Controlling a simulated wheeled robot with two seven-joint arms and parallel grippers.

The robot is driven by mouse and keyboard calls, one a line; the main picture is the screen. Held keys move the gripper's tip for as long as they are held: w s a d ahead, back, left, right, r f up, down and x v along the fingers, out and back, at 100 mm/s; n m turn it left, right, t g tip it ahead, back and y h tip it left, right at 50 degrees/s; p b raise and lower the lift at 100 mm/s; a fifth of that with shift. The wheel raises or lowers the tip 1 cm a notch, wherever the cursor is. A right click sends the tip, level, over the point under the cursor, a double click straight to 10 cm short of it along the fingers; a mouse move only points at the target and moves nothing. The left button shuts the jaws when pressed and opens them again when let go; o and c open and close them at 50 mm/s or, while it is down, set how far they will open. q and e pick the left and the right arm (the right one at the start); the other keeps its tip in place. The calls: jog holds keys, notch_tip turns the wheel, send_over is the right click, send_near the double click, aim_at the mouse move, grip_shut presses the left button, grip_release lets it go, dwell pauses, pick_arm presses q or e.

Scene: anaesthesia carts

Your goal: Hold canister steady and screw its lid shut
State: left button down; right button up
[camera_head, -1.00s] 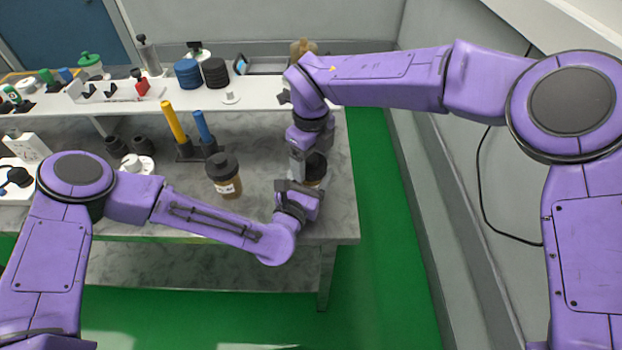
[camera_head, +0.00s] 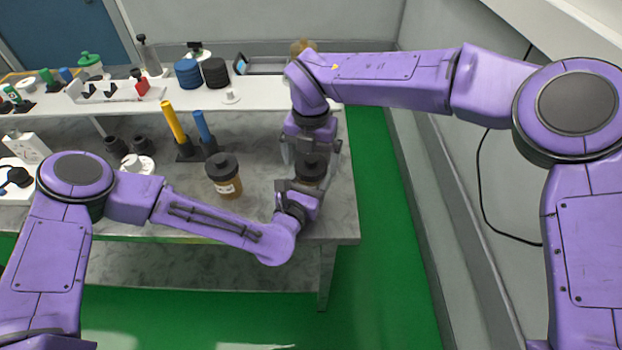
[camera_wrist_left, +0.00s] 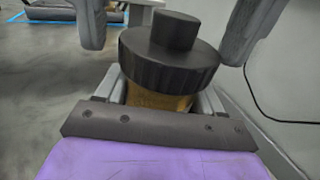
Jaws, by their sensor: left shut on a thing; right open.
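The canister in my grip has an amber-brown body (camera_wrist_left: 158,98) and a ribbed black lid (camera_wrist_left: 168,62) with a raised knob. In the head view its lid (camera_head: 311,168) shows near the right end of the table, upright, its body mostly hidden. My left gripper (camera_head: 304,186) is shut on the canister's body from the front. My right gripper (camera_head: 312,148) points down above the lid with its fingers spread on either side. In the left wrist view those fingers stand apart from the lid. A second amber canister (camera_head: 230,188) with a black lid stands upright to the left.
A yellow post (camera_head: 172,121) and a blue post (camera_head: 202,125) stand behind the second canister. Dark cups (camera_head: 116,146) are further left. A raised white shelf (camera_head: 255,95) with several items runs along the back. Marble tabletop is bare in front.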

pick_arm(q)
jog(key=shift+c, duration=0.3)
grip_release()
pick_arm(e)
notch_tip(320, 180, up, 11)
jog(key=shift+r, duration=0.15)
pick_arm(q)
jog(key=b+v, duration=0.3)
jog(key=v, duration=0.6)
jog(key=shift+s+a+f, duration=0.15)
jog(key=shift+s, duration=0.15)
pick_arm(e)
notch_tip(320, 180, down, 3)
jog(key=shift+f, duration=0.15)
pick_arm(q)
jog(key=shift+s+a, duration=0.15)
jog(key=shift+s, duration=0.3)
